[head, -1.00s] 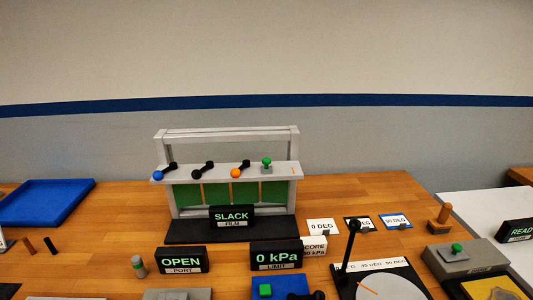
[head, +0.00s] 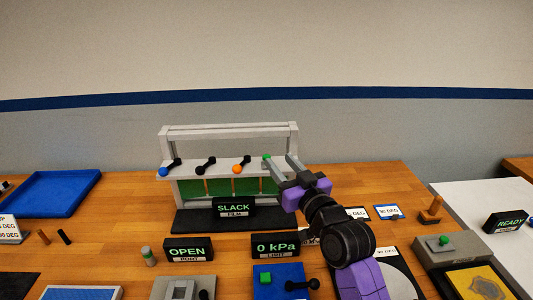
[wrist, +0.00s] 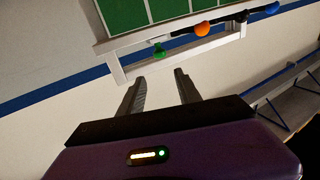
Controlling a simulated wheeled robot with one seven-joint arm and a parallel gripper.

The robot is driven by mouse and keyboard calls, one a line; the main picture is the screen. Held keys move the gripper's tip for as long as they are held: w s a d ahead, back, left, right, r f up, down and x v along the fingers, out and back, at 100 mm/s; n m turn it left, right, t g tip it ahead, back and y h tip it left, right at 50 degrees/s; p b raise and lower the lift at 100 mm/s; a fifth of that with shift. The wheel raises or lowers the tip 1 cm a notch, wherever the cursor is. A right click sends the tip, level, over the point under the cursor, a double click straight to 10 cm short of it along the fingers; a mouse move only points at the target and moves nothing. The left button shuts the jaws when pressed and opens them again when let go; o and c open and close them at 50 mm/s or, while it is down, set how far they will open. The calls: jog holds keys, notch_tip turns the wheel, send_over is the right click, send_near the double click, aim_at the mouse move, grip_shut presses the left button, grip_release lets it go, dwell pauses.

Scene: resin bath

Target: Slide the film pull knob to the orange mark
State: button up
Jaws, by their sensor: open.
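The film pull knob is the green knob (head: 266,158) on the right part of the white shelf of the film frame (head: 228,128). It also shows in the wrist view (wrist: 158,51), ahead of the finger gap. My gripper (head: 279,161) is open and empty, with its two fingers reaching toward the knob. In the wrist view my gripper (wrist: 160,76) has its fingertips short of the knob, apart from it. The orange mark at the shelf's right end is hidden behind my gripper in the head view and cannot be made out in the wrist view. The display (head: 234,208) reads SLACK.
Three levers with blue (head: 163,171), black (head: 199,173) and orange (head: 237,169) ends sit left of the knob on the same shelf. OPEN (head: 188,251) and 0 kPa (head: 275,247) displays stand in front. A blue tray (head: 32,211) lies far left.

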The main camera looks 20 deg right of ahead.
aim_at(266, 155)
jog(key=shift+n+g+y, duration=0.3)
jog(key=w, duration=0.2)
jog(key=w+f+p, duration=0.1)
jog(key=w, duration=0.1)
jog(key=w+a, duration=0.1)
jog(key=w, duration=0.1)
jog(key=shift+f+p, duration=0.3)
jog(key=shift+p, duration=0.1)
jog(key=shift+w+f, duration=0.1)
jog(key=shift+w, duration=0.75)
grip_shut()
